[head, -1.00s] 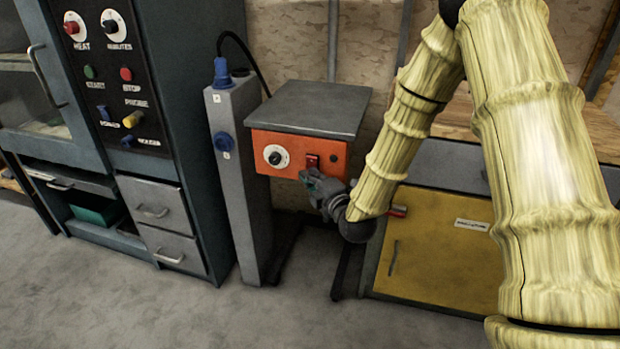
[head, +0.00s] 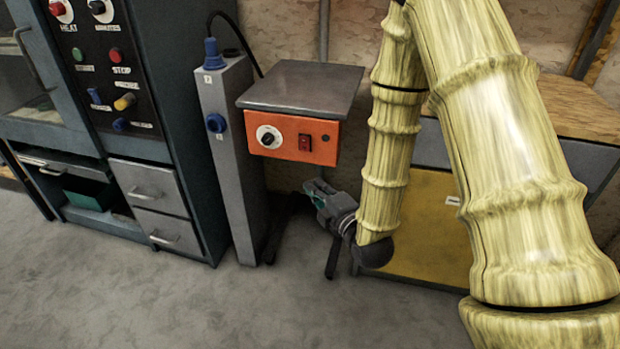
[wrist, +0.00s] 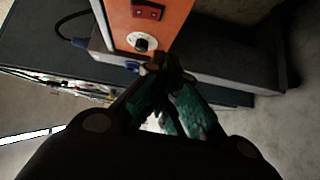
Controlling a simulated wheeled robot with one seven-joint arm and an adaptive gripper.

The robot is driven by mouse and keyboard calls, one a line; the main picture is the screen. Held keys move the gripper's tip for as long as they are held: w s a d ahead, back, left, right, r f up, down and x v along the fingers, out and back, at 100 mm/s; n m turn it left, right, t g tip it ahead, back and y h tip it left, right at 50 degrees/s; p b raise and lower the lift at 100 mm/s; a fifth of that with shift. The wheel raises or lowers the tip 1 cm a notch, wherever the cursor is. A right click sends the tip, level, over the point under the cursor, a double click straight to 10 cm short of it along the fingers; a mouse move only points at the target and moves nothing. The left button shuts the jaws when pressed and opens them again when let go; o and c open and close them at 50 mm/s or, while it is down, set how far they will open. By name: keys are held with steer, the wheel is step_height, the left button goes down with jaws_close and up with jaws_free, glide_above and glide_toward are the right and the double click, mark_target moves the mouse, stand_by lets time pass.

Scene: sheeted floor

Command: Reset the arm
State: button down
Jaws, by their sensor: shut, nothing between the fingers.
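My gripper (head: 318,192) is shut and empty. In the head view it hangs below the orange-fronted box (head: 318,141), apart from it, and points to the left. In the wrist view the closed fingertips (wrist: 165,66) lie just below the orange panel (wrist: 168,22) in the picture. The box has a dial (head: 269,137) and a red switch (head: 305,143) on its front. My arm's yellow, ribbed links cover the right part of the head view.
A grey post (head: 231,165) with blue plugs stands left of the box. A dark cabinet (head: 165,100) with knobs and drawers (head: 150,188) is at the left. A yellow cabinet (head: 425,225) stands behind my arm. The grey floor (head: 170,305) in front is clear.

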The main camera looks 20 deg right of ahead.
steer(key=shift+s+d, duration=0.1)
steer(key=shift+s, duration=0.25)
steer(key=s+f+m+g+h, duration=0.1)
steer(key=s+f+m+g, duration=0.5)
steer(key=f, duration=0.6)
steer(key=s+f+m+g+h, duration=0.1)
steer(key=s+f+m+g, duration=0.25)
steer(key=s+f, duration=0.65)
steer(key=s+f+m+g+h, duration=0.1)
steer(key=s+f+m+g, duration=0.35)
steer(key=s+f, duration=0.4)
steer(key=s+f+m+g, duration=0.3)
steer(key=s+f+m, duration=0.3)
steer(key=s, duration=0.5)
step_height(320, 180, up, 25)
steer(key=p, duration=2.4)
steer(key=shift+s+f, duration=0.2)
steer(key=shift+s, duration=0.05)
